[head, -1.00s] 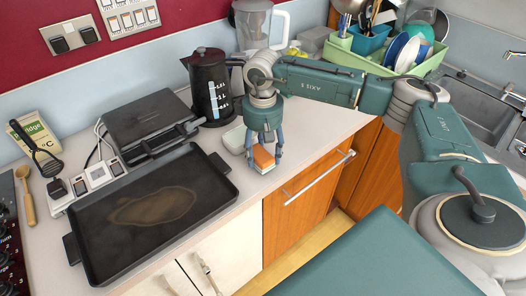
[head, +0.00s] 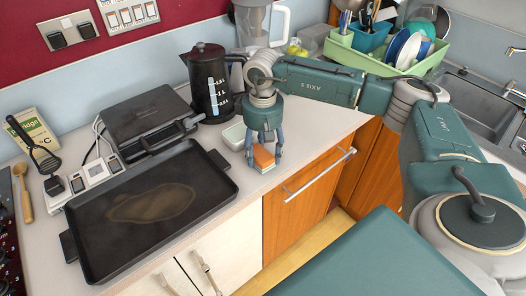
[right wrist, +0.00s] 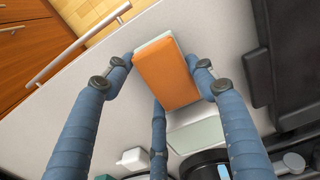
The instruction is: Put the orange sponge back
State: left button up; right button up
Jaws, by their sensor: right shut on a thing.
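The orange sponge (head: 264,157) has an orange side and a pale layer. It is between the fingers of my right gripper (head: 265,150), just above or on the counter near its front edge; I cannot tell whether it touches. In the right wrist view the sponge (right wrist: 167,75) sits between the blue fingers of the gripper (right wrist: 165,72), which are shut on it. A small white dish (head: 234,136) is just left of the gripper and behind it; it also shows in the right wrist view (right wrist: 195,136). My left gripper is not in view.
A black kettle (head: 211,85) stands behind the white dish. A large black tray (head: 150,205) and a dark grill (head: 147,113) fill the left counter. A green dish rack (head: 372,58) with dishes is at the back right, by the sink (head: 478,100). The counter right of the gripper is clear.

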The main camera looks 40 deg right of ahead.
jog(key=o, duration=1.3)
notch_tip(320, 180, up, 12)
jog(key=shift+c, duration=0.5)
grip_shut()
jog(key=shift+f, duration=0.1)
dwell(0.7)
